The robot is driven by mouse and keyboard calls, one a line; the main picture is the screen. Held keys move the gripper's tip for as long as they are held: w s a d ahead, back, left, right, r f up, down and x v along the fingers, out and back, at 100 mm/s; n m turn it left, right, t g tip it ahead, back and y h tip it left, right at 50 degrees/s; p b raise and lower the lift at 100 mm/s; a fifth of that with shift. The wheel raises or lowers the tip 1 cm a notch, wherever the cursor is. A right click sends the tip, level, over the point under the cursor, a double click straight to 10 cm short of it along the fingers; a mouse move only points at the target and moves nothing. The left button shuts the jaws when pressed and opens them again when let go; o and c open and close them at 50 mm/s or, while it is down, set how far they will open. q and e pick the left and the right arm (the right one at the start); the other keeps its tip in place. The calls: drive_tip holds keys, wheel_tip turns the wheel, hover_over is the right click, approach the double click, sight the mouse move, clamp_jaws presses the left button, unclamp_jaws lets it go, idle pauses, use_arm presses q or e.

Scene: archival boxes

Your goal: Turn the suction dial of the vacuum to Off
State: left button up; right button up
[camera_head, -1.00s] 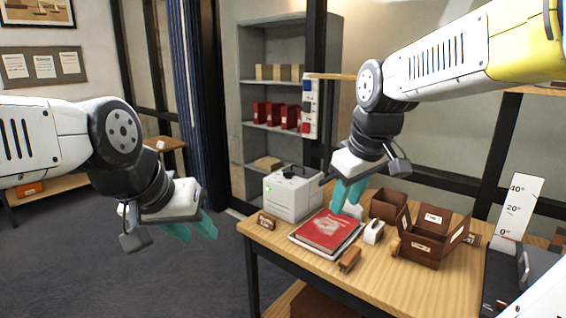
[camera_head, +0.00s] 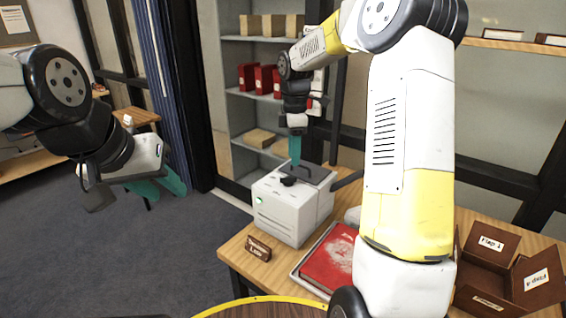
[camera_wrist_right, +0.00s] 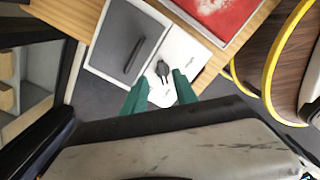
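The vacuum (camera_head: 283,214) is a white box on the wooden table. Its top has a dark grey panel with a handle and a small black dial (camera_head: 289,181). The dial also shows in the right wrist view (camera_wrist_right: 163,69), with its pointed end toward my gripper. My right gripper (camera_head: 295,163) points down over the vacuum's top, close to the dial. In the right wrist view its two teal fingers are apart, with the dial's near end between the tips; contact is not clear. The dial's markings are too small to read. My left gripper (camera_head: 162,186) is empty, fingers apart, over the floor.
A red book (camera_head: 328,262) lies on a tray in front of the vacuum. A brown flap box (camera_head: 500,270) is at the right. A small brown label block (camera_head: 258,249) stands at the table's left edge. Grey shelves (camera_head: 245,110) stand behind. My right arm hides part of the table.

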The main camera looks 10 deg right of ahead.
sight(294, 177)
wheel_tip(294, 177, down, 7)
drive_tip(key=shift+s+r, duration=0.1)
idle(0.3)
clamp_jaws()
